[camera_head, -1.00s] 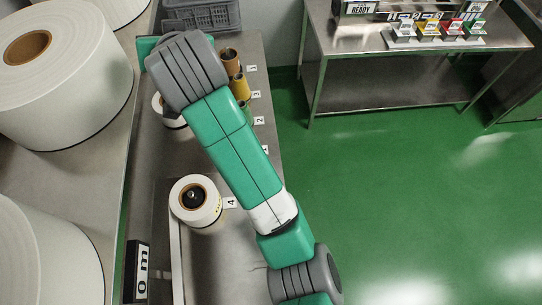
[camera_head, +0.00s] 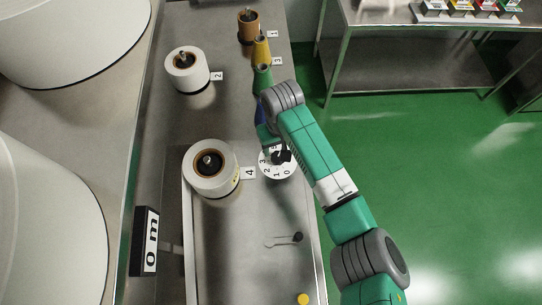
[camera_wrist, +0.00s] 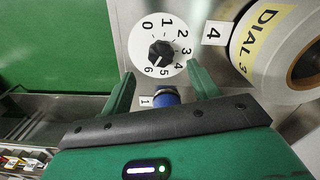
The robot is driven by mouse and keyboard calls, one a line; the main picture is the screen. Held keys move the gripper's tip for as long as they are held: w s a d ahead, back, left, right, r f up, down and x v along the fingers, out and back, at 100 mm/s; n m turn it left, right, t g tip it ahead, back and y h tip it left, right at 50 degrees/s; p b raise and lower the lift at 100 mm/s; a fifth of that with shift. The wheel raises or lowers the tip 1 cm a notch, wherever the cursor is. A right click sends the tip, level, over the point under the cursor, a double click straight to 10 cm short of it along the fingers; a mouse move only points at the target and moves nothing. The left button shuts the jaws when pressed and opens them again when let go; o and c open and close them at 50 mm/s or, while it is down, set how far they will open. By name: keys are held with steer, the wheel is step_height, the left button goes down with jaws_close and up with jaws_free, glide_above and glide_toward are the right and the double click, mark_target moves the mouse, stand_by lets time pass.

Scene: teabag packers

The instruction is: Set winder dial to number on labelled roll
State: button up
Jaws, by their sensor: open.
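The winder dial (camera_wrist: 148,27) is a white disc with numbers 0 to 6 and a black knob (camera_wrist: 160,50) at its centre. The knob's light mark seems to point near 5. In the head view the dial (camera_head: 276,172) lies at the table's right edge, partly covered by my arm. A white roll (camera_wrist: 285,45) bears a yellow label (camera_wrist: 266,35) reading "DIAL 3"; in the head view this roll (camera_head: 200,181) stands left of the dial, by card 4. My gripper (camera_wrist: 160,71) is open, its fingers either side of the dial's near edge, apart from the knob. It (camera_head: 275,146) is partly hidden in the head view.
A blue core (camera_wrist: 166,96) stands close to the gripper, between the fingers in the wrist view. Yellow (camera_head: 262,48) and brown (camera_head: 248,27) cores stand farther back. Another white roll (camera_head: 186,70) stands by card 2. A black-ended lever (camera_head: 297,237) lies nearer on the table.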

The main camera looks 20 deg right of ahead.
mark_target(278, 158)
step_height(278, 158, down, 7)
steer(key=shift+f+b, duration=0.15)
steer(key=shift+b, duration=0.2)
steer(key=c, duration=1)
steer(key=shift+o, duration=0.2)
steer(key=n+p, duration=0.1)
steer(key=n, duration=0.4)
steer(key=shift+n, duration=0.4)
steer(key=n, duration=0.6)
steer(key=shift+w+d+p, duration=0.15)
steer(key=shift+p, duration=0.15)
steer(key=n, duration=0.6)
steer(key=shift+w+n, duration=0.15)
steer(key=shift+n, duration=0.25)
steer(key=n, duration=0.5)
steer(key=shift+w+r, duration=0.1)
steer(key=shift+r, duration=0.1)
steer(key=shift+n, duration=0.3)
